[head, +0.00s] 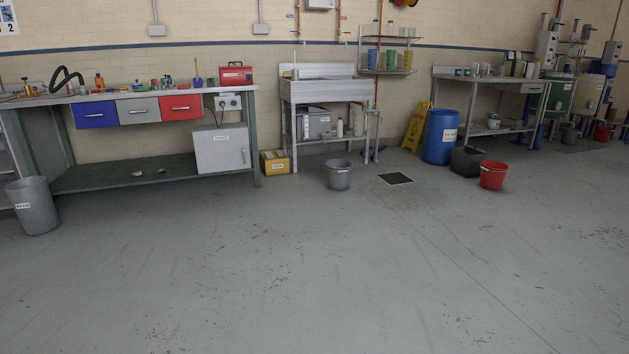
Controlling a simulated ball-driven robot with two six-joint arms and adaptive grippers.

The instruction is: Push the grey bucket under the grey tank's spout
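A grey bucket (339,176) stands upright on the floor in front of the sink, left of the floor drain. At the far right, by the back wall, a pale grey tank (588,97) stands beside a green tank (559,97). Its spout is too small to make out. A small dark grey bucket (569,134) and a small red bucket (602,132) stand on the floor near these tanks. Neither of my grippers is in view.
A red bucket (493,175), a black can (467,161), a blue drum (440,137) and a yellow sign (416,126) stand right of the drain grate (396,179). A grey bin (34,205) stands at left by the workbench (130,174). The front floor is clear.

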